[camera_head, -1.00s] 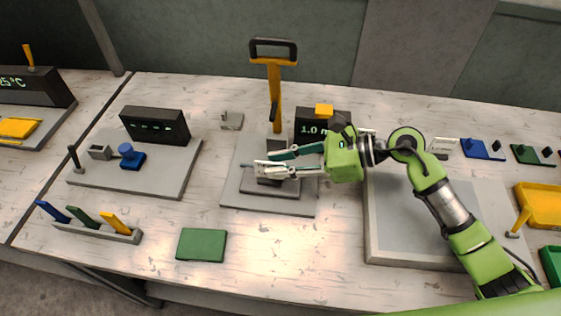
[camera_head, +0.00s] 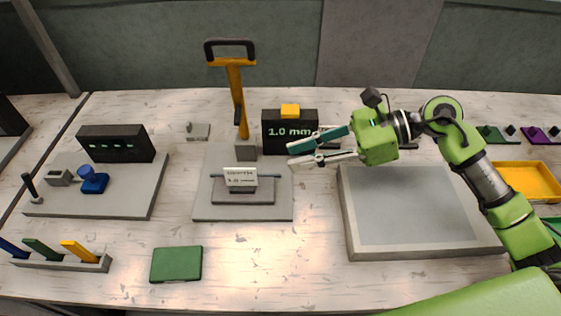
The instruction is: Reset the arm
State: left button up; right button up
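My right gripper (camera_head: 291,156) is in the head view, with its fingers spread and nothing between them. It is in front of the black display box (camera_head: 288,143) reading 1.0 mm, to the right of the press (camera_head: 233,75). The press has a yellow lever arm with a black handle, raised over a grey base plate (camera_head: 210,207). A small white lettered piece (camera_head: 241,178) stands on the stepped block of that base, apart from my gripper. My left gripper is not in view.
A large grey tray (camera_head: 350,218) lies below my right arm. At left are a device with a blue knob (camera_head: 93,181) and a rack (camera_head: 58,261) of coloured tools. A green pad (camera_head: 176,264) lies at the front. A yellow bin (camera_head: 528,181) is at far right.

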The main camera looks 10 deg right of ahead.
jog(key=shift+s+d+r, duration=0.1)
jog(key=shift+d+r, duration=0.1)
jog(key=shift+d, duration=0.15)
